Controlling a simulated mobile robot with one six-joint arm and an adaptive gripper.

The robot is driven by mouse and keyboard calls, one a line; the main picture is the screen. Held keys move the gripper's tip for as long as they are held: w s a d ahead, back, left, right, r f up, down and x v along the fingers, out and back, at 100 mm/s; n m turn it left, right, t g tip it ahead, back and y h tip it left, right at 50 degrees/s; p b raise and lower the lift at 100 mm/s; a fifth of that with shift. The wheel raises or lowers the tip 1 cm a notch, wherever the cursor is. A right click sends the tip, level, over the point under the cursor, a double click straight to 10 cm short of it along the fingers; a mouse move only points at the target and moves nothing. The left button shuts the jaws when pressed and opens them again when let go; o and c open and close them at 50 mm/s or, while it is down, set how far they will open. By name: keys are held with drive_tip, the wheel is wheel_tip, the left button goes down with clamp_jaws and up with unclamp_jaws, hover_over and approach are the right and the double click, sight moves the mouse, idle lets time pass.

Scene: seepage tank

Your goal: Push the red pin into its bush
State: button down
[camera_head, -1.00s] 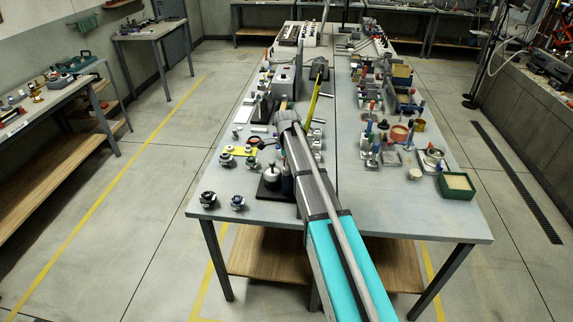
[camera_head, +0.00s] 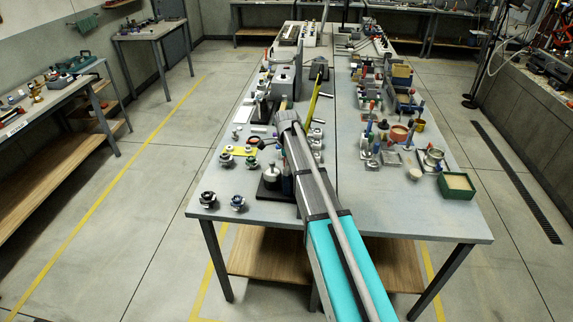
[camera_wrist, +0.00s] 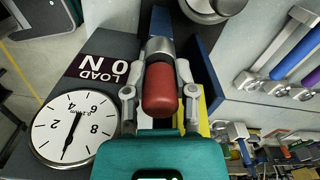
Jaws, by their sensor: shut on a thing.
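In the wrist view, the red pin (camera_wrist: 161,90) shows as a rounded red grip between the fingers of my gripper (camera_wrist: 160,85). My gripper is shut on it, with one finger on each side. The far end of the red grip meets a grey metal collar (camera_wrist: 159,47), which seems to be the bush. A blue part lies beyond the collar. The pin's shank is not visible, so how deep it sits cannot be told. In the head view, my arm hides the pin and the gripper.
In the wrist view, a white dial gauge (camera_wrist: 76,129) and a LOAD sign (camera_wrist: 98,68) lie left of the grip. Blue and purple handled parts (camera_wrist: 290,55) are at right. In the head view, the workbench (camera_head: 405,215) is crowded; its front right is clearer, beside a green tray (camera_head: 456,186).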

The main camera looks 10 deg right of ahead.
drive_tip(key=shift+c, duration=1.8)
unclamp_jaws()
wheel_tip(320, 180, up, 9)
drive_tip(key=p, duration=0.9)
drive_tip(key=shift+r, duration=0.1)
